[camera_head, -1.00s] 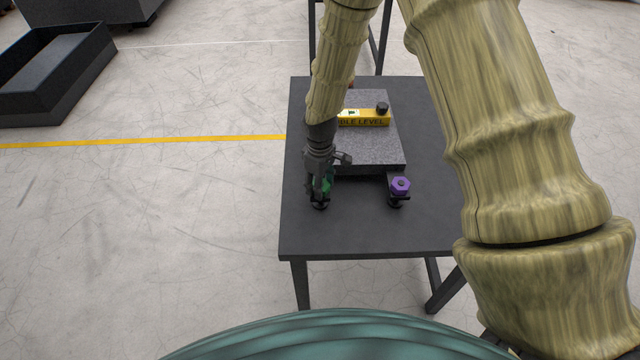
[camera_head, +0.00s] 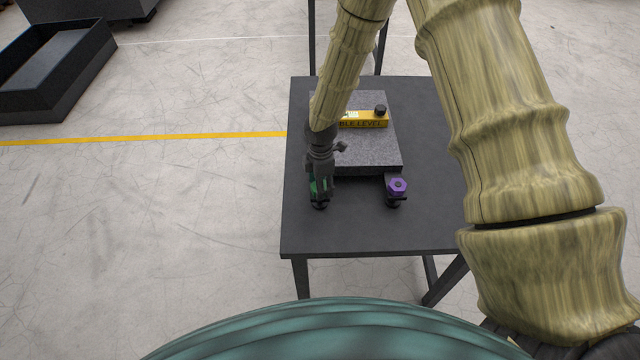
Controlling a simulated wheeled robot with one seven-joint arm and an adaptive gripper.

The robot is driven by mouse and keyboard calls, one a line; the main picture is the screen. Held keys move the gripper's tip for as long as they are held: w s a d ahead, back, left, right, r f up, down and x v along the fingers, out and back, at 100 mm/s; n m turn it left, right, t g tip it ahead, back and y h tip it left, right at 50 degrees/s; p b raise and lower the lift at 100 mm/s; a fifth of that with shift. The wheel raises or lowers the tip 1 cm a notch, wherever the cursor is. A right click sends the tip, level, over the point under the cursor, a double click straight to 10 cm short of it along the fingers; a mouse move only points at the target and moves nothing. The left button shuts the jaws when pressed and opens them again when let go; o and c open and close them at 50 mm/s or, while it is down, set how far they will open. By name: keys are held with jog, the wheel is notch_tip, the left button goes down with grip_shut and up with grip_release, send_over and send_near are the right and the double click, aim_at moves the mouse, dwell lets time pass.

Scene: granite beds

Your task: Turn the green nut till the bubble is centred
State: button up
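The green nut (camera_head: 325,185) is at the front left corner of the granite slab (camera_head: 370,155), above a dark foot on the table. My gripper (camera_head: 319,190) points down over the nut, its fingers at the nut and partly covering it. Whether the fingers press on the nut or stand slightly apart from it is too small to tell. The yellow level (camera_head: 365,121) lies on the slab, its left part hidden by my arm. Its pale vial (camera_head: 350,114) shows, but the bubble cannot be made out.
A black knob (camera_head: 380,110) is at the level's right end. The dark table (camera_head: 375,230) is clear in front. A dark open bin (camera_head: 60,75) stands on the floor at left.

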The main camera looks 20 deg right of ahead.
jog(key=shift+o, duration=0.4)
jog(key=shift+s, duration=0.1)
jog(key=shift+r, duration=0.1)
jog(key=shift+a+r+p, duration=0.1)
jog(key=shift+r+p, duration=2)
jog(key=shift+r, duration=0.8)
notch_tip(320, 180, up, 12)
